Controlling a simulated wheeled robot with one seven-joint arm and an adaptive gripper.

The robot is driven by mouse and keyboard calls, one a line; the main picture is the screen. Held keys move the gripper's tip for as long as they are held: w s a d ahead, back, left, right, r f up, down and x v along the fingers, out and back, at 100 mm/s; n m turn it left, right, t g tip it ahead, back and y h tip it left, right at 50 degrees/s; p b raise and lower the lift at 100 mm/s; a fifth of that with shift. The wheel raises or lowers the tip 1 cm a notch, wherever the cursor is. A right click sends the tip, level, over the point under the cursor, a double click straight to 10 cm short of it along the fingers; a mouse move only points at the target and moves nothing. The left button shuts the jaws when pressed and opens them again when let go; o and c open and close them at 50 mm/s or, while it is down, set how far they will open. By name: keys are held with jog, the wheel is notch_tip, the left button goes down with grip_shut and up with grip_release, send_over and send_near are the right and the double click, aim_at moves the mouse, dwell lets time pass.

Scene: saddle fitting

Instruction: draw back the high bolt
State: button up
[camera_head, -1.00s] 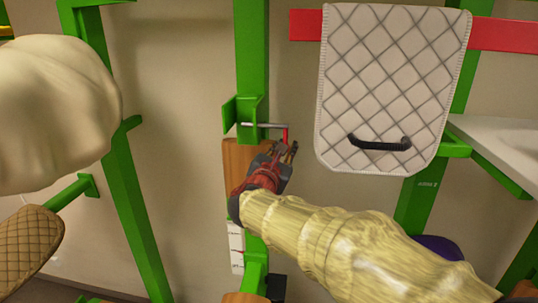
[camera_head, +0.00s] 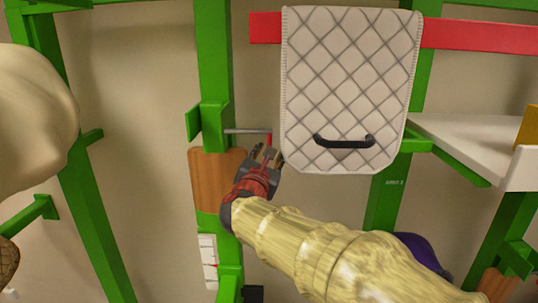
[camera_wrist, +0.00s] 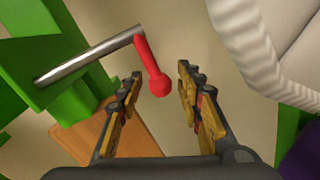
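The high bolt is a grey metal rod (camera_head: 243,131) passing sideways through a green bracket (camera_head: 211,127) on the green post. Its red handle (camera_head: 269,139) hangs down from the rod's right end. In the wrist view the rod (camera_wrist: 88,56) runs up to the right and the red handle (camera_wrist: 151,68) ends in a round knob. My gripper (camera_head: 265,154) is just below the handle. In the wrist view my gripper (camera_wrist: 158,85) is open, its fingers apart, with the knob at the mouth between the fingertips, nearer the left one. I cannot tell whether they touch.
A quilted white pad (camera_head: 350,85) with a black handle (camera_head: 344,141) hangs close to the right of the bolt and gripper. A wooden block (camera_head: 214,179) is on the post below the bracket. A white shelf (camera_head: 470,145) is farther right.

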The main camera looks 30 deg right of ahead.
jog(key=v, duration=1.2)
dwell(0.6)
